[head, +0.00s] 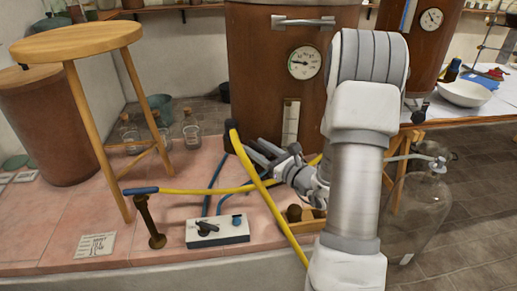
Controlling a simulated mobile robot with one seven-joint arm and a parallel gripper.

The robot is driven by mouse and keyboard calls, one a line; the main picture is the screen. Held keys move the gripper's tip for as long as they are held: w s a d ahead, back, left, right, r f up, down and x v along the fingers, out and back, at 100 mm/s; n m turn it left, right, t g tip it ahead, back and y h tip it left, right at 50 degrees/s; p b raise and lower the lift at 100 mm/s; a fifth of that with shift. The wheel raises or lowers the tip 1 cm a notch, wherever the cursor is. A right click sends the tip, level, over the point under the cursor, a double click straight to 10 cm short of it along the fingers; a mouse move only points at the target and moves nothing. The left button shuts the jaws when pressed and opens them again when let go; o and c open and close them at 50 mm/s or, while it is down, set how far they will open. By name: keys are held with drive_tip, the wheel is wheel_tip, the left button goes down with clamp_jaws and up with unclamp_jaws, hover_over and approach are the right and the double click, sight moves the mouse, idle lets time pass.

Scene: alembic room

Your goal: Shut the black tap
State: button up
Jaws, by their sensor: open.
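A white valve box (218,239) sits on the pink tiled ledge, low in the head view. The black tap (207,229) is on the left of its top, with a lever lying roughly sideways. A blue tap (237,219) is on the right of the same box. My gripper (250,152) is open, behind and above the box, near the brown vat. The yellow hose passes in front of the fingers, so contact there is unclear.
A yellow hose (267,197) droops across the space right of the box. Blue hoses run behind it. A wooden stool (77,42) and brown post (150,222) stand left. A glass carboy (415,208) is right. Open tiles lie left of the box.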

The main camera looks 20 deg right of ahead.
clamp_jaws()
drive_tip(key=shift+d, duration=0.1)
drive_tip(key=shift+w+d+n+g+y, duration=0.1)
drive_tip(key=shift+n+g+y, duration=0.3)
drive_tip(key=shift+n+y, duration=0.5)
drive_tip(key=shift+n+g+y+p, duration=0.15)
drive_tip(key=shift+n+g+y, duration=0.55)
drive_tip(key=shift+y, duration=0.45)
drive_tip(key=shift+n+g+y+p, duration=0.15)
drive_tip(key=shift+n+g+y, duration=0.5)
drive_tip(key=shift+y, duration=0.5)
unclamp_jaws()
drive_tip(key=shift+d, duration=0.1)
